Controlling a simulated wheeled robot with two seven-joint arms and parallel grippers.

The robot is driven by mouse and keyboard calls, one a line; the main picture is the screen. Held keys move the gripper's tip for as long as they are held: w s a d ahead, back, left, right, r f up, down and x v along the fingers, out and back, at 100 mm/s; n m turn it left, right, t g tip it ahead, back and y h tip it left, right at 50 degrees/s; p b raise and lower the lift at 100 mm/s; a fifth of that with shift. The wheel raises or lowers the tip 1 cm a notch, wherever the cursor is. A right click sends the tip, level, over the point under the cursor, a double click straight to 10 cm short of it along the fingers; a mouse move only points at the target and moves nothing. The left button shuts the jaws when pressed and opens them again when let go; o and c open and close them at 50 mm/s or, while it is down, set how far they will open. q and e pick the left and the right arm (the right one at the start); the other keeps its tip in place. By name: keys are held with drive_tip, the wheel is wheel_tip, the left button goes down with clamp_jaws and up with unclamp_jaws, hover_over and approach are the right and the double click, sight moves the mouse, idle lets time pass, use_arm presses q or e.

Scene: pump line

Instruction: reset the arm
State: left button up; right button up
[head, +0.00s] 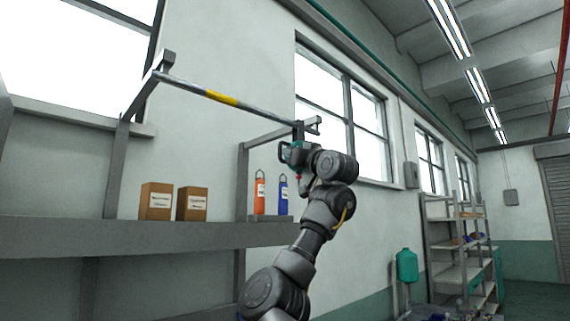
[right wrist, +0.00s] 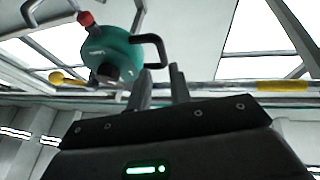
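My right arm reaches up in the head view, with its wrist beside a teal device (head: 297,155) near the right end of an overhead bar (head: 200,91). The wrist partly covers the device, and the fingers cannot be made out there. My left gripper is not in view.
The bar has a yellow band and grey brackets. Below it, a grey shelf (head: 60,237) holds two cardboard boxes (head: 157,201) (head: 192,204), an orange bottle (head: 259,194) and a blue bottle (head: 283,195). A storage rack (head: 455,270) stands farther right. The air right of my arm looks clear.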

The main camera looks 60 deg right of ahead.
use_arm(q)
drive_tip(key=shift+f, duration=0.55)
use_arm(e)
drive_tip(key=shift+v, duration=0.8)
drive_tip(key=shift+w, duration=0.1)
